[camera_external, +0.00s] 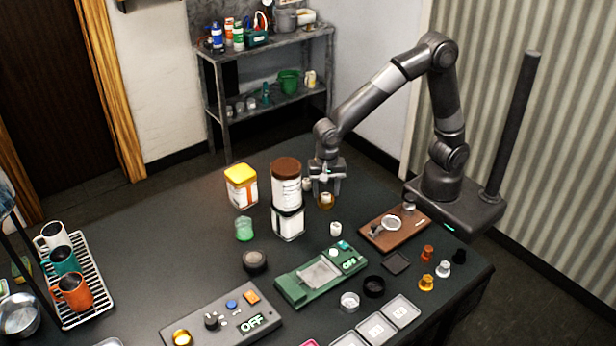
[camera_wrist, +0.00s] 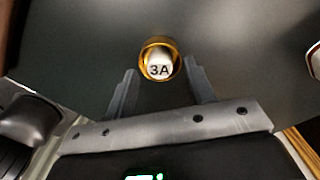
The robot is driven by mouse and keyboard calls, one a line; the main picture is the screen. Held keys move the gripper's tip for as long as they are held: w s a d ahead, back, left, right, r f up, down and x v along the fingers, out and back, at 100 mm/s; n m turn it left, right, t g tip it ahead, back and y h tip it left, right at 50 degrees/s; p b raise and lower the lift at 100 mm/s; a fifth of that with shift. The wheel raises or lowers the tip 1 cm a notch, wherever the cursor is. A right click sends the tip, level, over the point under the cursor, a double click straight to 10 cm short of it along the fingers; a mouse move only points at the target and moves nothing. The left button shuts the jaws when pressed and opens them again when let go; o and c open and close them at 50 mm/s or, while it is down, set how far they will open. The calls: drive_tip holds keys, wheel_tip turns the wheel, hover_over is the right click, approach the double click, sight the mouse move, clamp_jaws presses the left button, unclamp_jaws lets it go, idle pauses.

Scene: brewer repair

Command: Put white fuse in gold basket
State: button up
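The white fuse (camera_wrist: 159,70), marked 3A, shows in the wrist view inside the round gold rim of the gold basket (camera_wrist: 145,50). From this angle I cannot tell how deep it sits. In the external view the gold basket (camera_external: 326,202) is just below my gripper (camera_external: 326,190), at the far side of the dark table. In the wrist view my gripper (camera_wrist: 160,72) has its fingers spread, with a gap between each finger and the gold rim. The fuse is hard to make out in the external view.
A brown-lidded jar stack (camera_external: 287,195) stands close left of my gripper. A brown board (camera_external: 372,232) lies to the right, a green device (camera_external: 295,289) in front.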

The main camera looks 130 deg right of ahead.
sight(327, 195)
idle(0.6)
drive_tip(key=shift+r, duration=3.55)
drive_tip(key=shift+s+a+r, duration=0.1)
drive_tip(key=s+a+r+n+t, duration=0.2)
drive_tip(key=s+a+n, duration=0.4)
drive_tip(key=s+n, duration=0.5)
drive_tip(key=s+a+r+n+t, duration=0.3)
drive_tip(key=s+a+r+n, duration=0.1)
drive_tip(key=s+n, duration=0.7)
drive_tip(key=shift+s+a+n+t, duration=0.3)
drive_tip(key=shift+s+a+n, duration=0.1)
drive_tip(key=shift+a+n, duration=0.55)
